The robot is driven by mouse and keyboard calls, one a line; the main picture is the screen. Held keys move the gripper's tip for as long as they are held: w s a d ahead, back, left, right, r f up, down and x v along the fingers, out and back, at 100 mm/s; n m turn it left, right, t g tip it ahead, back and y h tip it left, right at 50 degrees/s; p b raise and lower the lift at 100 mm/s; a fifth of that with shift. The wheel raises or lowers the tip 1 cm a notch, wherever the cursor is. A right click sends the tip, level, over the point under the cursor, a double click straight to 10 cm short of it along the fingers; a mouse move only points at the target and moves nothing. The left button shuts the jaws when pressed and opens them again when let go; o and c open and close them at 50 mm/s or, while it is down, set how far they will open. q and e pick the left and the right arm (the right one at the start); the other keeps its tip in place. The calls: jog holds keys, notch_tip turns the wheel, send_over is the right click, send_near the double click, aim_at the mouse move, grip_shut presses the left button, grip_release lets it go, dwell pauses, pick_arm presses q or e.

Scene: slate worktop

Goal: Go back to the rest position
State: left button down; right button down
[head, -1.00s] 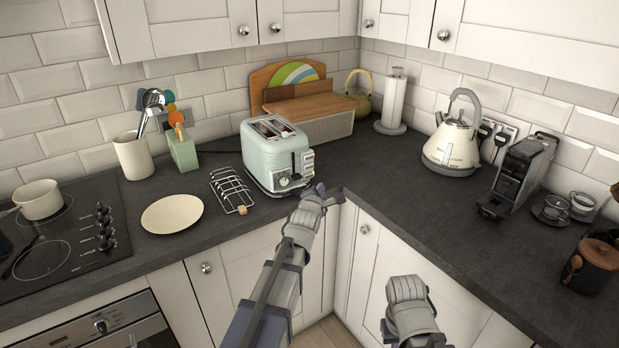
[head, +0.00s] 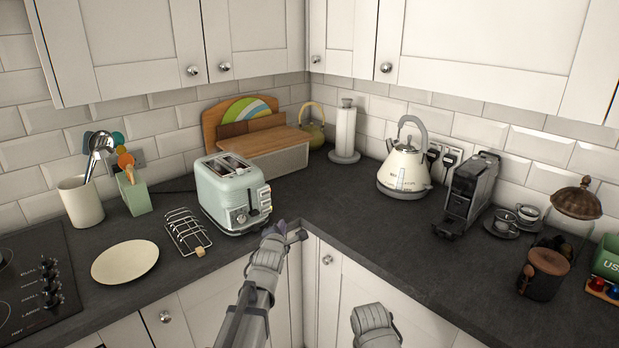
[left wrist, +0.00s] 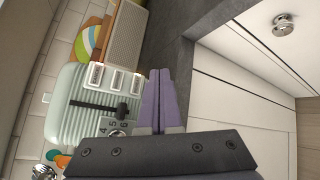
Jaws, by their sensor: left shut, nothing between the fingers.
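My left gripper (head: 288,232) is at the inner corner of the worktop, just right of and in front of the mint-green toaster (head: 222,190). Its fingers are shut with nothing between them. In the left wrist view the closed purple fingers (left wrist: 161,98) point along the dark worktop (left wrist: 172,50), with the toaster (left wrist: 85,112) beside them on the left, apart from them. A part of my right arm (head: 374,326) shows at the bottom of the head view, but its gripper is out of the picture.
A toast rack (head: 186,230) and a cream plate (head: 125,262) lie left of the toaster. A kettle (head: 405,168) and a coffee machine (head: 468,195) stand on the right run. A stretch of worktop (head: 370,220) in front of the kettle is clear.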

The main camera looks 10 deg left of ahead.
pick_arm(q)
jog(key=s+d+f+m+g+h+p, duration=0.1)
jog(key=s+d+f+m+g+p, duration=0.1)
jog(key=s+d+f+m+g, duration=0.4)
jog(key=s+d+f+m+g+p, duration=0.2)
jog(key=s+d+m, duration=0.3)
jog(key=s+m, duration=0.25)
jog(key=s+d+m+g+p, duration=0.1)
jog(key=s+d+m+g, duration=0.1)
jog(key=s+m, duration=0.6)
jog(key=s+d+f+m+g+p, duration=0.1)
jog(key=s+m+g, duration=0.4)
jog(key=s, duration=0.7)
jog(key=d+m+p, duration=0.1)
jog(key=d+m, duration=0.1)
jog(key=shift+s+m+y, duration=0.2)
jog(key=shift+m+y, duration=0.1)
jog(key=shift+m, duration=0.05)
